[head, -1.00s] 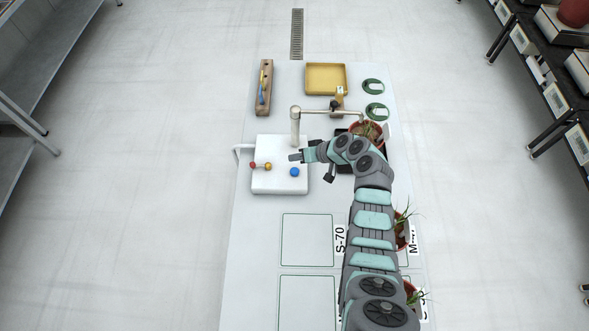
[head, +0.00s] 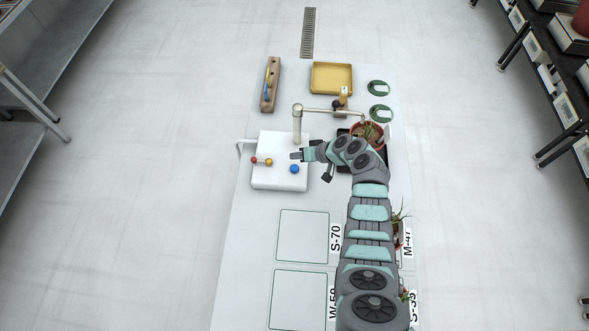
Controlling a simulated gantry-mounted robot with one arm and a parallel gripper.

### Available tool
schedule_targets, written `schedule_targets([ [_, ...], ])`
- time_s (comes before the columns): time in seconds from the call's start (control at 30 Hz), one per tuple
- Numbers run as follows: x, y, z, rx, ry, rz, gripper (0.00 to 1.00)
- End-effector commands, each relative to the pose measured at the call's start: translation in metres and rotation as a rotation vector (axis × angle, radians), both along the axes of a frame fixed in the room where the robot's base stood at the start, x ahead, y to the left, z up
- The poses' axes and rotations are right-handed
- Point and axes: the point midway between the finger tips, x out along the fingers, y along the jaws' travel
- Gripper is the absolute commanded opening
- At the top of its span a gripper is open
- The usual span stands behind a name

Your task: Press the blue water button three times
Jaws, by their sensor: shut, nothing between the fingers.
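The blue water button (head: 295,169) is a small round knob on the right part of a white box (head: 275,182) on the table. My gripper (head: 295,156) is shut and empty. Its tip is just above the blue button in the picture. I cannot tell how high it is over the box or whether it touches anything. A red knob and a yellow knob (head: 268,161) are to the left of the blue one on the same box.
A metal spout (head: 322,109) reaches from behind the box to a potted plant (head: 373,131) on a dark tray. A yellow tray (head: 332,78), a wooden tool rack (head: 271,84) and green round pads (head: 379,87) are at the back. Outlined squares (head: 302,236) in front are empty.

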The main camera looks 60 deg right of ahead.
Motion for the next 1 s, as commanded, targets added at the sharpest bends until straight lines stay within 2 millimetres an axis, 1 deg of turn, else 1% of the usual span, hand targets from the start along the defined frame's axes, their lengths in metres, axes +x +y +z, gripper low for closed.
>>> schedule_targets([
  [0.03,0.0,0.0,-0.014,0.003,0.001,-0.002,0.0],
  [0.1,0.0,0.0,-0.024,0.002,0.001,-0.003,0.0],
  [0.17,0.0,-0.001,-0.031,-0.001,-0.001,-0.002,0.0],
  [0.2,0.0,-0.001,-0.037,-0.002,-0.001,-0.001,0.0],
  [0.33,0.0,0.0,-0.048,-0.002,0.0,0.0,0.0],
  [0.5,0.0,0.0,-0.053,-0.001,-0.001,-0.001,0.0],
  [1.0,0.0,0.0,-0.052,-0.001,-0.001,-0.001,0.0],
])
